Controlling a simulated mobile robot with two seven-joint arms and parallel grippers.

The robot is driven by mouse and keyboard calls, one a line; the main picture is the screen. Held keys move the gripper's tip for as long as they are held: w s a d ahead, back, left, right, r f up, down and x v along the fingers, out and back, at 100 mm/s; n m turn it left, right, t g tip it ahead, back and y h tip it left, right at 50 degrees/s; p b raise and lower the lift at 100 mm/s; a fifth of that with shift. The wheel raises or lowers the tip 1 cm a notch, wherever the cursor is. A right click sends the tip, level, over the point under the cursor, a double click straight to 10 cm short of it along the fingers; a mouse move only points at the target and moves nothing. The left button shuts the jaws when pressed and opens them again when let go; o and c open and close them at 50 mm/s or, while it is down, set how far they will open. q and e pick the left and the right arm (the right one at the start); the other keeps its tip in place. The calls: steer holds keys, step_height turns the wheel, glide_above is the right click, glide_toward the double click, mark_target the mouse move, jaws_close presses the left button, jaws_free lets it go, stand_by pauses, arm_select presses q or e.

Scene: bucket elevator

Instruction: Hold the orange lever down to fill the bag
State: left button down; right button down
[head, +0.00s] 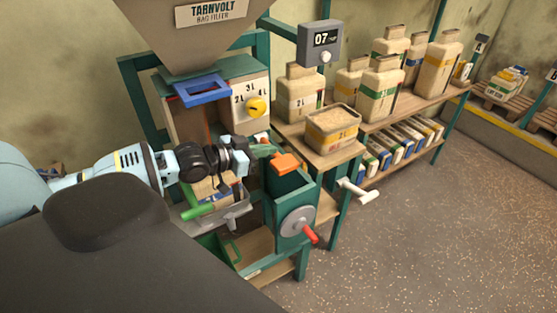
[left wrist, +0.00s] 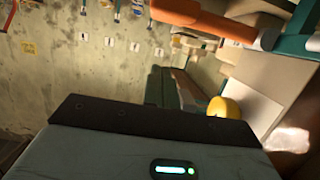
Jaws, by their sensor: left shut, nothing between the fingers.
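The orange lever (head: 285,163) sits on top of the green housing of the bag filler, with its flat end raised above the box. In the left wrist view an orange bar (left wrist: 205,22), likely the same lever, crosses the top. My left gripper (head: 262,151) is shut and empty, just left of the lever's end; I cannot tell whether they touch. A tan bag (head: 203,188) seems to be below the filler's opening, mostly hidden behind my left arm, so its fill cannot be seen. My right gripper is not in view.
A yellow dial (head: 257,107) is on the panel behind. A display (head: 321,39) reads 07. The floor at right is clear.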

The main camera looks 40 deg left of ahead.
mark_target(277, 165)
arm_select(q)
steer(key=x, duration=0.3)
steer(key=shift+w+d+b, duration=0.1)
steer(key=shift+w+b, duration=0.15)
steer(key=shift+b, duration=0.05)
steer(key=shift+f, duration=2)
